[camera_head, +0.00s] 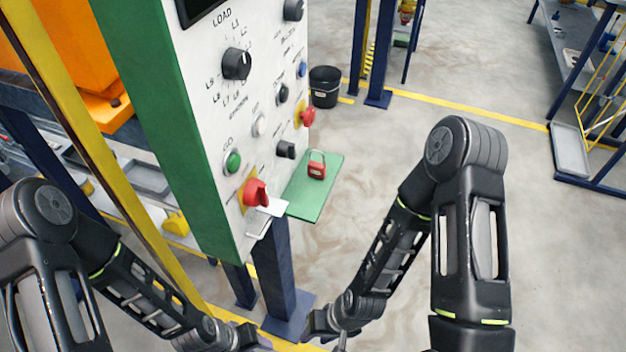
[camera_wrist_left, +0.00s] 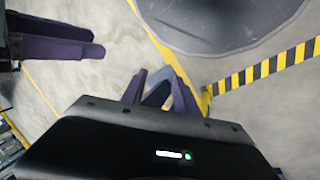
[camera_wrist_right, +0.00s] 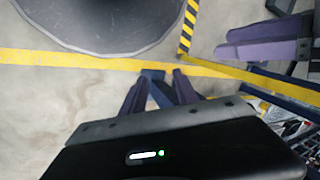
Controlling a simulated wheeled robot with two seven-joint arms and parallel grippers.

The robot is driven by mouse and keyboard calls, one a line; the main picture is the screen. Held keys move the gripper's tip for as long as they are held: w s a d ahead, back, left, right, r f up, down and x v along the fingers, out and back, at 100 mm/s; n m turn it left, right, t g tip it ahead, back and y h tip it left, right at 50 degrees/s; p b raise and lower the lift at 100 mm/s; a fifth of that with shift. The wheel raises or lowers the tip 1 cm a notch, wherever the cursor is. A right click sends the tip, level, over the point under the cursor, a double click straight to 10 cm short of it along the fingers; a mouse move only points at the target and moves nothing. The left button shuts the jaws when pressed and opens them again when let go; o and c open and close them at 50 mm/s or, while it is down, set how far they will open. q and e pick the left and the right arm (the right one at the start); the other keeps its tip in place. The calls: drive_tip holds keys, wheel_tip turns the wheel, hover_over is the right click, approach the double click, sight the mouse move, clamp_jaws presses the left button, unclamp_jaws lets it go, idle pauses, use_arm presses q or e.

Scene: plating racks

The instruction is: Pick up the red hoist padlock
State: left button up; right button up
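The red hoist padlock (camera_head: 317,170) stands on a green shelf (camera_head: 308,205) at the right side of the control panel, its pale shackle up. It is not visible in either wrist view. My right gripper (camera_head: 338,342) is low at the bottom edge of the head view, well below the shelf and empty. The right wrist view shows its two fingers apart (camera_wrist_right: 160,92). My left gripper (camera_head: 262,344) is partly cut off at the bottom edge, left of the right one. The left wrist view shows its fingers apart and empty (camera_wrist_left: 160,90).
The white control panel (camera_head: 275,130) carries knobs, a green button (camera_head: 232,161) and a red switch (camera_head: 255,192) close to the shelf. A blue post (camera_head: 275,270) stands below it. A black bucket (camera_head: 324,86) is behind. The floor right of the shelf is clear.

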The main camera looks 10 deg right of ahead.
drive_tip(key=shift+d, duration=0.1)
use_arm(q)
drive_tip(key=shift+o, duration=0.6)
use_arm(e)
drive_tip(key=shift+o, duration=0.6)
use_arm(q)
drive_tip(key=o, duration=0.6)
wheel_tip(320, 180, down, 5)
drive_tip(key=b, duration=0.4)
drive_tip(key=shift+r+b, duration=0.15)
drive_tip(key=shift+b, duration=0.2)
drive_tip(key=shift+c, duration=0.2)
use_arm(e)
drive_tip(key=shift+o, duration=0.2)
drive_tip(key=w+d+m, duration=0.5)
drive_tip(key=w+m, duration=0.2)
drive_tip(key=w, duration=0.2)
drive_tip(key=shift+w+d+f, duration=0.25)
drive_tip(key=shift+w+f, duration=0.05)
drive_tip(key=shift+w, duration=0.05)
drive_tip(key=m+t+y+b, duration=0.6)
drive_tip(key=m+y+b, duration=0.1)
drive_tip(key=m, duration=0.9)
approach(325, 170)
drive_tip(key=x, duration=0.4)
use_arm(q)
wheel_tip(325, 170, down, 7)
use_arm(e)
drive_tip(key=shift+s+d, duration=0.1)
drive_tip(key=shift+f, duration=0.15)
